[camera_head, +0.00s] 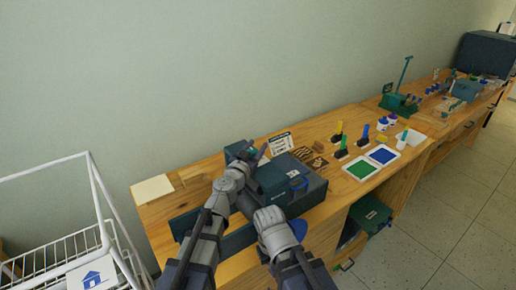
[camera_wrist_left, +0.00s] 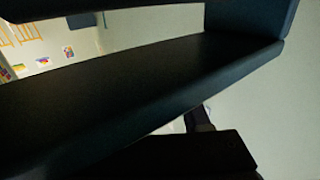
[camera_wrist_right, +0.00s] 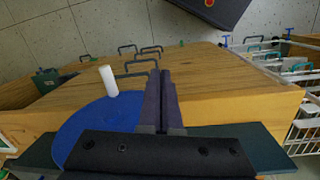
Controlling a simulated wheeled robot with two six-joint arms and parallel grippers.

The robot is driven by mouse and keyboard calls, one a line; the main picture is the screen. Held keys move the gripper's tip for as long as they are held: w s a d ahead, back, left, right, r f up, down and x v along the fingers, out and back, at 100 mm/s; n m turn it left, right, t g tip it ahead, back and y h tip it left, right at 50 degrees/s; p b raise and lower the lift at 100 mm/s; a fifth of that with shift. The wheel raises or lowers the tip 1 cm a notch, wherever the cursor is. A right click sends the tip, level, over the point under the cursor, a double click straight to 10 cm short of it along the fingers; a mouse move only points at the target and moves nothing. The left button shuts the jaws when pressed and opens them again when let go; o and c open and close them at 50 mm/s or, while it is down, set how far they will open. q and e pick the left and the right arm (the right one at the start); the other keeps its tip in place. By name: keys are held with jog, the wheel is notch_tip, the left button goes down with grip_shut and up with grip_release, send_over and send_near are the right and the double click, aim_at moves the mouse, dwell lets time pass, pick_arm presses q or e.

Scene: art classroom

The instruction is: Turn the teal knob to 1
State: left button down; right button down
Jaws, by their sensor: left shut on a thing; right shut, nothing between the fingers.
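A dark blue-teal machine (camera_head: 312,187) stands on the wooden bench. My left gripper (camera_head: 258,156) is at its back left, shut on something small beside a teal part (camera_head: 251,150). The fingers hide most of what they hold, so I cannot see the teal knob's pointer or its number marks. The left wrist view is filled by dark surfaces close up. My right gripper is in front of the machine in the head view; the right wrist view shows its fingers (camera_wrist_right: 160,102) shut and empty, above the bench edge beside a blue disc (camera_wrist_right: 88,128).
Right of the machine lie a green pad (camera_head: 360,168) and a blue pad (camera_head: 382,154), with stamps behind. A small sign card (camera_head: 280,143) stands behind the machine. A white wire cart (camera_head: 75,240) is at the left.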

pick_arm(q)
jog(key=shift+a+n+t+y, duration=0.1)
jog(key=shift+n+t+y, duration=0.2)
jog(key=shift+n+y, duration=0.3)
jog(key=shift+w+a+y, duration=0.1)
jog(key=shift+y, duration=0.3)
jog(key=shift+c, duration=1.8)
grip_release()
jog(key=shift+v, duration=3.9)
